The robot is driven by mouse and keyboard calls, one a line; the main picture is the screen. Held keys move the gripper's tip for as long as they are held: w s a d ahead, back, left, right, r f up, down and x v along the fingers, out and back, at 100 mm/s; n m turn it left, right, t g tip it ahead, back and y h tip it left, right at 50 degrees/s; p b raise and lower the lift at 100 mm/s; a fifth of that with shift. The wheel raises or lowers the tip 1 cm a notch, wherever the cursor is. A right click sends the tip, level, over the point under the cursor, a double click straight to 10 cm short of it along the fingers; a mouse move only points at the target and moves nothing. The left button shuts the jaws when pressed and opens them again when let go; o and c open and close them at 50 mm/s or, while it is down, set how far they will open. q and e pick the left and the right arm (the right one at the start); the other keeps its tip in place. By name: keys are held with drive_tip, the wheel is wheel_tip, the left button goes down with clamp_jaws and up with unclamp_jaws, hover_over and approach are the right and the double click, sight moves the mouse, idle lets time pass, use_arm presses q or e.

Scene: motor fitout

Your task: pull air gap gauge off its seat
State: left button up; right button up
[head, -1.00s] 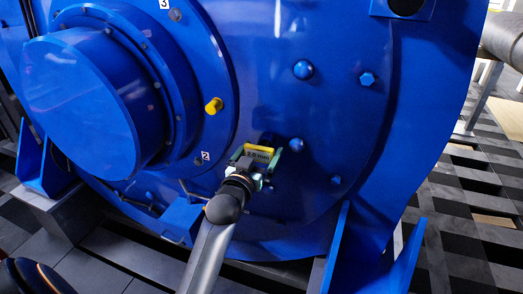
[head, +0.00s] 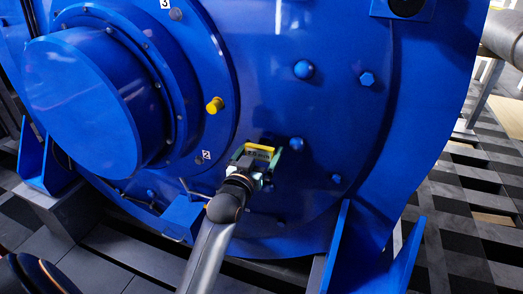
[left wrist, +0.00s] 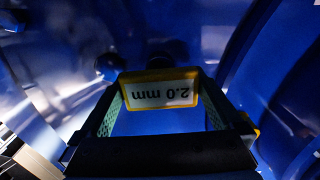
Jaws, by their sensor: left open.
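The air gap gauge (head: 259,150) is a yellow-edged block with a pale label, at the lower middle of the blue motor face in the head view. In the left wrist view the gauge (left wrist: 160,90) shows its label "2.0 mm" upside down. My left gripper (head: 252,163) is at the gauge, with its fingers on either side of it. In the left wrist view the open left gripper (left wrist: 160,105) has a green-padded finger at each side of the label. Whether the pads touch the gauge is hard to tell. The gauge's seat is hidden behind it. My right gripper is not in view.
The blue motor end face (head: 270,100) fills the head view, with bolt heads and a yellow plug (head: 214,105) up and left of the gauge. A round blue shaft cover (head: 80,95) juts out at left. A blue foot bracket (head: 375,260) stands at lower right.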

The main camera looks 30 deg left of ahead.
sight(259, 155)
use_arm(q)
drive_tip(key=shift+p, duration=0.45)
drive_tip(key=shift+c, duration=0.2)
drive_tip(key=c, duration=1.5)
drive_tip(key=shift+p+v, duration=1.25)
drive_tip(key=shift+v, duration=1.75)
drive_tip(key=shift+c, duration=0.2)
drive_tip(key=shift+s+d, duration=0.15)
drive_tip(key=shift+s, duration=0.15)
drive_tip(key=shift+b+x, duration=0.3)
drive_tip(key=shift+x, duration=0.8)
